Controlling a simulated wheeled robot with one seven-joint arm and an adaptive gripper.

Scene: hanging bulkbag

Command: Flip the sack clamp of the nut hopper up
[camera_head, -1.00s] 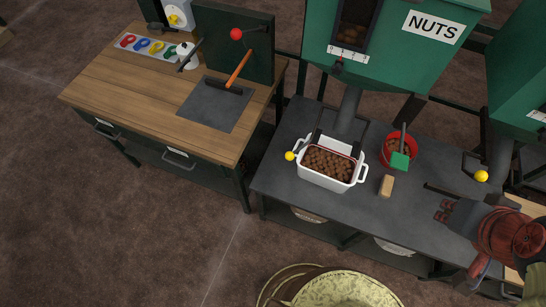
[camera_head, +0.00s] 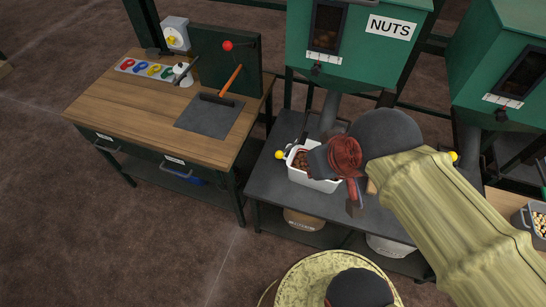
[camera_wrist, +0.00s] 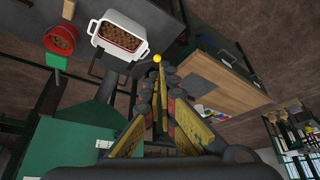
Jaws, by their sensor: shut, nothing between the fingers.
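The green nut hopper (camera_head: 350,40), labelled NUTS, stands at the back with its grey chute (camera_head: 329,108) pointing down. The yellow ball of the sack clamp (camera_head: 279,155) shows just left of the white tub (camera_head: 316,184) below the chute. In the wrist view the yellow ball (camera_wrist: 157,58) appears right at my fingertips; I cannot tell whether they touch it. My gripper (camera_head: 316,160) is shut and empty, over the tub in the head view. In the wrist view it (camera_wrist: 160,70) points toward the ball. My arm hides part of the tub and bench.
The tub of nuts (camera_wrist: 116,38) and a red bucket (camera_wrist: 61,40) stand close together on the grey bench (camera_head: 263,186). A wooden workbench (camera_head: 140,108) is to the left. A second green hopper (camera_head: 500,75) is to the right. A gap separates the benches.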

